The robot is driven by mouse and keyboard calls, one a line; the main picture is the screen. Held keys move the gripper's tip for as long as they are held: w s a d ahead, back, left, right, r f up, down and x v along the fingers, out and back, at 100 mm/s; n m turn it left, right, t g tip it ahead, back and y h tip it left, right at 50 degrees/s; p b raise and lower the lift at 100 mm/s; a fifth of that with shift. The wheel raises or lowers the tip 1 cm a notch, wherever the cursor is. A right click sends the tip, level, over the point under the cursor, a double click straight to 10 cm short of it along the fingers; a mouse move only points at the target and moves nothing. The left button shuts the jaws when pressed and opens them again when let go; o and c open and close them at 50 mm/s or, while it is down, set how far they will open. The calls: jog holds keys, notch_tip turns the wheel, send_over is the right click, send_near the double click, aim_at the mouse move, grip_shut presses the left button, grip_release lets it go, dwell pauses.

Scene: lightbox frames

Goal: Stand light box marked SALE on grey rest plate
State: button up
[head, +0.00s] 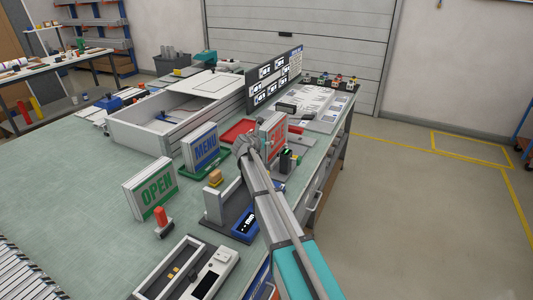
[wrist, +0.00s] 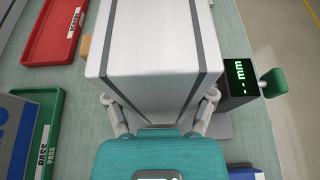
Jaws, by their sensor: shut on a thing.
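The light box marked SALE (head: 273,132) is white with red lettering, partly covered by my arm in the head view. In the wrist view the white box (wrist: 152,50) with grey edge strips fills the middle, between my fingers. My gripper (wrist: 158,108) is shut on it, one finger on each side; in the head view it (head: 246,145) is at the box's left side. A grey plate (head: 299,144) shows beside and below the box; a grey corner (wrist: 221,127) also shows beside it in the wrist view. Whether the box touches the plate cannot be told.
A black display with green digits (wrist: 238,80) stands close right of the box. The MENU box (head: 205,146) stands on a green tray (head: 208,168); the OPEN box (head: 150,188) stands nearer. A red tray (head: 238,131) lies behind.

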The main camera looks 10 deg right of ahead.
jog(key=shift+w+f, duration=0.15)
jog(key=shift+f, duration=0.05)
dwell(0.3)
jog(key=shift+w+f+b, duration=0.4)
jog(key=shift+f+b, duration=0.35)
jog(key=shift+b, duration=0.1)
jog(key=shift+f+b, duration=1.15)
jog(key=shift+f, duration=0.05)
jog(key=o, duration=1.3)
jog(key=shift+c, duration=0.2)
jog(key=shift+s+r, duration=0.1)
jog(key=shift+p+v, duration=2.3)
jog(key=shift+v, duration=3.6)
